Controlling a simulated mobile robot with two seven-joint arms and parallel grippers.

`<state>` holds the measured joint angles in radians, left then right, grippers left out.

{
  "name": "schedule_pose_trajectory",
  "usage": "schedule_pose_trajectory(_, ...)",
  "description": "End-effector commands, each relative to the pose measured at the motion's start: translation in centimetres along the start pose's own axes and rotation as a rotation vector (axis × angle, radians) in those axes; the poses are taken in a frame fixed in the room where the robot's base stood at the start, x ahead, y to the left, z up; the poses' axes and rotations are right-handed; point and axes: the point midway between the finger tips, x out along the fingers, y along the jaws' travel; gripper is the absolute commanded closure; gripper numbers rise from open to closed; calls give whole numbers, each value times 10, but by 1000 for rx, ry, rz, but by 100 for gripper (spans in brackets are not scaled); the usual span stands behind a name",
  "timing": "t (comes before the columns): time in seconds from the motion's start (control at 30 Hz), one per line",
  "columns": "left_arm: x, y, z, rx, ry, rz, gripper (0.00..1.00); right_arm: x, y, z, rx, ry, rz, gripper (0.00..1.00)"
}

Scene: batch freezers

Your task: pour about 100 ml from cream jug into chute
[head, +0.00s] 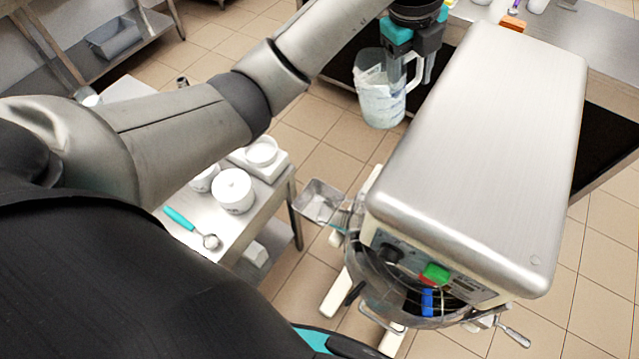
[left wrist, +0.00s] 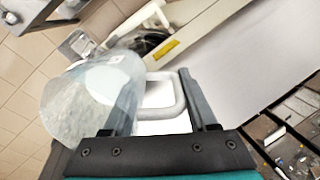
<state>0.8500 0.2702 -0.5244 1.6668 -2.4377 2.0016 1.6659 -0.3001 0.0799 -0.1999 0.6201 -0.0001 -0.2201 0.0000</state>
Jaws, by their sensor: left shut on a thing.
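The cream jug (head: 380,98) is clear plastic with pale contents. My left gripper (head: 412,72) is shut on its handle and holds it in the air beside the far left side of the batch freezer. The jug looks close to upright in the head view. My right gripper is out of view.
The batch freezer (head: 490,140) fills the right, with green and blue controls at its front. A low side table (head: 185,226) holds a white tub (head: 232,190) and a teal-handled scoop (head: 190,226). Tiled floor lies between the jug and chute.

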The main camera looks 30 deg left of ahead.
Motion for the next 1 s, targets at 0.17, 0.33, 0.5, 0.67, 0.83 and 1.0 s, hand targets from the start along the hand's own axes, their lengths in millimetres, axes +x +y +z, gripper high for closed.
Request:
schedule_pose_trajectory(0.17,-4,-5,2,-3,-3,60,100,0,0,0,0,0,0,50)
schedule_pose_trajectory(0.33,-1,-8,1,-2,2,129,100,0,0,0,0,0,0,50)
schedule_pose_trajectory(0.5,1,-10,0,-1,4,187,100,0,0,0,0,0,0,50)
schedule_pose_trajectory(0.67,3,-11,0,-1,6,223,100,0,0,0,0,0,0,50)
schedule_pose_trajectory(0.83,4,-11,0,-2,6,241,100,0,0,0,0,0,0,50)
schedule_pose_trajectory(1.0,4,-11,0,-2,7,245,100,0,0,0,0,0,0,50)
